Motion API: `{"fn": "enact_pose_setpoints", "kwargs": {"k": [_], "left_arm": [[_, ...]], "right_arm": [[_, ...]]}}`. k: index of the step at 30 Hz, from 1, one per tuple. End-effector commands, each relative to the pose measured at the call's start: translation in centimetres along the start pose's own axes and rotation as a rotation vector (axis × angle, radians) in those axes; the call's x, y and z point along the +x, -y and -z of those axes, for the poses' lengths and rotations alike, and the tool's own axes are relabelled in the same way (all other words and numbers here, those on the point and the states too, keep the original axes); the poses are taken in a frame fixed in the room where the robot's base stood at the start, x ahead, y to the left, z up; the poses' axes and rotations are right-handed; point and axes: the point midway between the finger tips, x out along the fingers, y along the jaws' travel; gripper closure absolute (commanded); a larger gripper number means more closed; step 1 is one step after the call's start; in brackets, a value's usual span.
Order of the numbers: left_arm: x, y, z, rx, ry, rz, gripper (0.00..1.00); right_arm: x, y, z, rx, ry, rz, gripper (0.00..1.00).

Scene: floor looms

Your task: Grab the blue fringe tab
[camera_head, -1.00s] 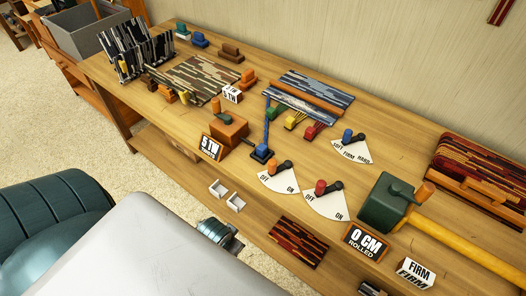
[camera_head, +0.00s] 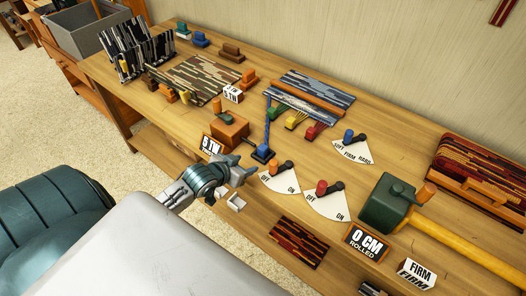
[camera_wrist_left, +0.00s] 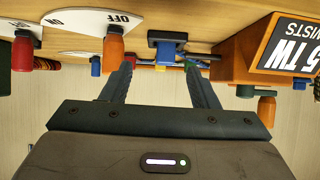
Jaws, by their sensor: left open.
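The cord looks twisted and runs up to the small woven piece (camera_head: 310,92). My left gripper (camera_head: 243,168) is open and empty, just in front of and below the block. In the left wrist view, which looks upside down, the blue block (camera_wrist_left: 166,45) shows beyond and between the open fingers (camera_wrist_left: 160,70), apart from them. My right gripper is not in view.
An orange crank box (camera_head: 228,129) with a "5 TW" sign stands left of the block. OFF/ON dials (camera_head: 280,179) lie to its right. Yellow (camera_head: 296,121) and red (camera_head: 315,130) tabs lie behind. A white bracket (camera_head: 236,202) is below my gripper.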

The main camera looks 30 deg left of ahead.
Motion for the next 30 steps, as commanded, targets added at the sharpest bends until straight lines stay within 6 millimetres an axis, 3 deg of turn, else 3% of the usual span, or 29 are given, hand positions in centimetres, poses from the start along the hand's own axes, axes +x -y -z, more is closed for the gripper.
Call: {"fn": "enact_pose_setpoints", "kwargs": {"k": [6, 12, 20, 30], "left_arm": [[2.1, 1.9, 2.0, -0.019, -0.08, -0.007, 0.45], [5.2, 1.8, 2.4, -0.021, -0.082, -0.008, 0.45], [7.2, 1.6, 2.6, -0.019, -0.08, -0.009, 0.45], [11.5, 1.1, 3.3, -0.018, -0.079, -0.008, 0.45]], "right_arm": [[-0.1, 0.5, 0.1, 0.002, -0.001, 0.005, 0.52], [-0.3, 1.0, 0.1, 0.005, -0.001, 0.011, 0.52], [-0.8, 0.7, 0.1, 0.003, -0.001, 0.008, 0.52], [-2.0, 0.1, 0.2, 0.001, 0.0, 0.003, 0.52]]}}
